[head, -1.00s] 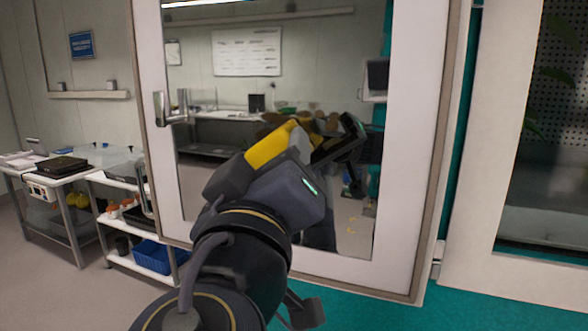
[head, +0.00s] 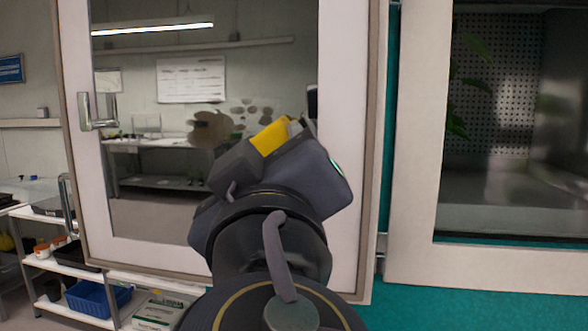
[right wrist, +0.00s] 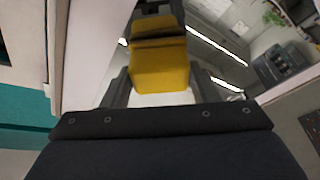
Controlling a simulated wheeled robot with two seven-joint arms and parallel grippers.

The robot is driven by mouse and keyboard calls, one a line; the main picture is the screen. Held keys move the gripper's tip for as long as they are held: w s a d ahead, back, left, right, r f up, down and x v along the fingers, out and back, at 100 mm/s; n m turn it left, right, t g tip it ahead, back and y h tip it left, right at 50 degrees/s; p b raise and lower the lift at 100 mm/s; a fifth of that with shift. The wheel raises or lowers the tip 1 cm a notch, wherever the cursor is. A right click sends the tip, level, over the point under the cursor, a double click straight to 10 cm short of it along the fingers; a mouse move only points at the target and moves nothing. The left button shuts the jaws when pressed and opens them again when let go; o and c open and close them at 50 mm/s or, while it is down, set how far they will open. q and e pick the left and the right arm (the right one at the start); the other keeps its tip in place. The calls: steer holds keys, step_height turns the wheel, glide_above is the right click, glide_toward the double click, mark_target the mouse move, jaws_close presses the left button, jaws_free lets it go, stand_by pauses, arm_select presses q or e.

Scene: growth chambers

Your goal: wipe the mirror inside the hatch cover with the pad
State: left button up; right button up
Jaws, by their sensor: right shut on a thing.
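The open hatch cover (head: 348,120) stands upright in the head view, a white frame around a mirror (head: 140,55). A brown smear (head: 211,129) and several fainter grey-brown spots (head: 250,110) mark the mirror left of and above my right gripper (head: 288,132). That gripper is shut on the yellow pad (head: 270,138), in front of the mirror's right part. In the right wrist view the pad (right wrist: 160,68) sits between the fingers, with its yellow reflection beyond it. I cannot tell whether it touches the glass. My left gripper is not in view.
A handle (head: 95,112) sticks out from the cover's left side. Right of the cover is a chamber window (head: 500,120) with a plant behind it. A shelf cart with a blue basket (head: 98,298) stands at lower left.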

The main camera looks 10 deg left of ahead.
steer(key=a, duration=0.3)
steer(key=a+p, duration=0.1)
steer(key=a, duration=0.3)
steer(key=a+r, duration=0.1)
steer(key=a, duration=0.2)
steer(key=shift+w+a+r, duration=0.1)
steer(key=shift+w+a, duration=0.15)
steer(key=shift+a, duration=0.1)
steer(key=shift+w+d+b, duration=0.1)
steer(key=shift+d+b, duration=0.7)
steer(key=shift+d, duration=0.35)
steer(key=shift+w+d+b, duration=0.1)
steer(key=shift+d+b, duration=0.35)
steer(key=shift+d, duration=0.45)
steer(key=shift+d+b, duration=0.85)
steer(key=shift+d, duration=0.55)
steer(key=shift+d+b, duration=0.95)
steer(key=shift+d, duration=1.25)
